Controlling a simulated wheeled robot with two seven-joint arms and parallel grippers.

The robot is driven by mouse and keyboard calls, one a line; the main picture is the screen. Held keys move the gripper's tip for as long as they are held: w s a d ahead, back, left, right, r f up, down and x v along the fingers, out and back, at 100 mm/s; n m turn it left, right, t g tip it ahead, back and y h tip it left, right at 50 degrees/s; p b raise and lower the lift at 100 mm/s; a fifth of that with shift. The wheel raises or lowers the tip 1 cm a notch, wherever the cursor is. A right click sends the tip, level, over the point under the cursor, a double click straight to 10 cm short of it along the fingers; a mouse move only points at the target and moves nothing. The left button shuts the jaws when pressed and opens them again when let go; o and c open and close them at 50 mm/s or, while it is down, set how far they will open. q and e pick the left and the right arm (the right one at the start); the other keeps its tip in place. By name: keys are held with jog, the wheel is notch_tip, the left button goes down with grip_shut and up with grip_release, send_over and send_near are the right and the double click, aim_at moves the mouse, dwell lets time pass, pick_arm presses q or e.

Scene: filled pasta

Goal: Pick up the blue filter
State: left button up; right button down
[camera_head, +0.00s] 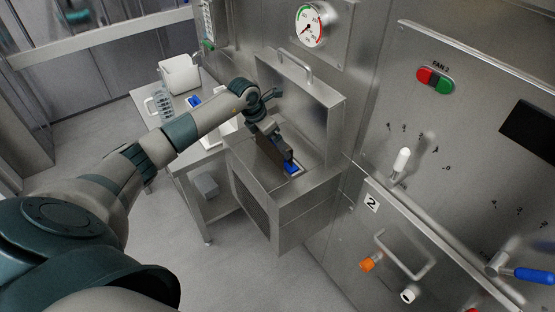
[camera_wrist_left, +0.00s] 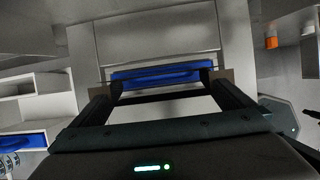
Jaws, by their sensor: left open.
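A blue filter (camera_head: 291,168) sits in the opening of the metal housing, whose lid stands open. In the left wrist view the blue filter (camera_wrist_left: 160,75) is a wide blue strip just ahead of my fingertips. My left gripper (camera_head: 284,154) points down into the housing, over the filter. In the wrist view my left gripper (camera_wrist_left: 166,88) is open, its fingers near the two ends of the blue strip. I cannot tell whether they touch it. The arm hides part of the housing. My right gripper is not in view.
The metal housing (camera_head: 256,205) has a raised lid (camera_head: 310,105) with a handle close behind my gripper. A side table (camera_head: 185,148) at left holds a white container (camera_head: 179,74), a clear jug (camera_head: 164,103) and another blue item (camera_head: 194,101). A control panel (camera_head: 480,120) stands at right.

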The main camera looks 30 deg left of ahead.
pick_arm(q)
jog(key=shift+x, duration=0.95)
jog(key=shift+r, duration=0.1)
jog(key=c, duration=1.4)
